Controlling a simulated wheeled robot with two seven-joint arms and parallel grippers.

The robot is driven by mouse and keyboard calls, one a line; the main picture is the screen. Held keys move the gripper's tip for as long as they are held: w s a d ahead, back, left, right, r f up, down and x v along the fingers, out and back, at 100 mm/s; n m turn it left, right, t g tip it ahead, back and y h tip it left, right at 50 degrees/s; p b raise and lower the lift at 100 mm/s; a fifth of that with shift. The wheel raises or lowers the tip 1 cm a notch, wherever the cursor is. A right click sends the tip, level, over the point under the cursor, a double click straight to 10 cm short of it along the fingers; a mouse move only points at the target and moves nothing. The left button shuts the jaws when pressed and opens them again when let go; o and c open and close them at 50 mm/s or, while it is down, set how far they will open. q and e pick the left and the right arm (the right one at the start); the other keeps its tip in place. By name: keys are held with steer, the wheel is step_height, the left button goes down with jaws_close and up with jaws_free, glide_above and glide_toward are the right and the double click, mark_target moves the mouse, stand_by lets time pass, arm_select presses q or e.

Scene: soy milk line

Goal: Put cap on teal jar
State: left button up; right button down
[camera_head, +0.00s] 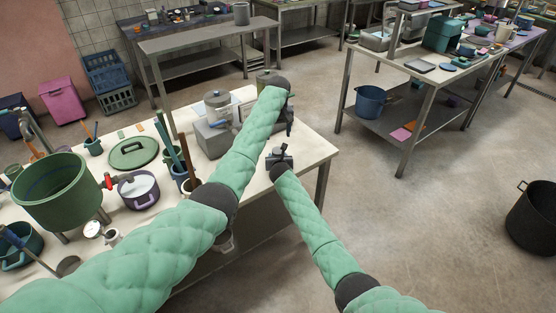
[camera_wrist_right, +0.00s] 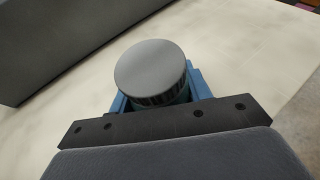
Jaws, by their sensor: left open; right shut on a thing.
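In the right wrist view, a grey round cap (camera_wrist_right: 152,70) with a dark ridged side lies flat-side up between the blue fingers of my right gripper (camera_wrist_right: 155,95). A sliver of the teal jar (camera_wrist_right: 186,96) shows below the cap's edge; the rest of the jar is hidden. The right gripper is shut around the jar; I cannot tell whether the cap is fully seated. In the head view, my right gripper (camera_head: 280,156) is low over the near right end of the table. My left gripper (camera_head: 289,128) is open, just beyond and above it, partly hidden by its own arm.
The white worktable (camera_head: 315,140) ends just right of my grippers. A grey box-shaped machine (camera_head: 211,140) stands left of them. A green pot (camera_head: 62,190), a purple pot (camera_head: 138,190) and a green lid (camera_head: 133,152) crowd the left side. Open floor lies to the right.

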mark_target(278, 150)
arm_select(q)
steer(key=shift+f, duration=0.1)
steer(key=shift+f, duration=3.95)
steer(key=c, duration=1)
steer(key=shift+m, duration=0.9)
steer(key=o, duration=1.2)
steer(key=shift+c, duration=0.2)
step_height(278, 150, up, 12)
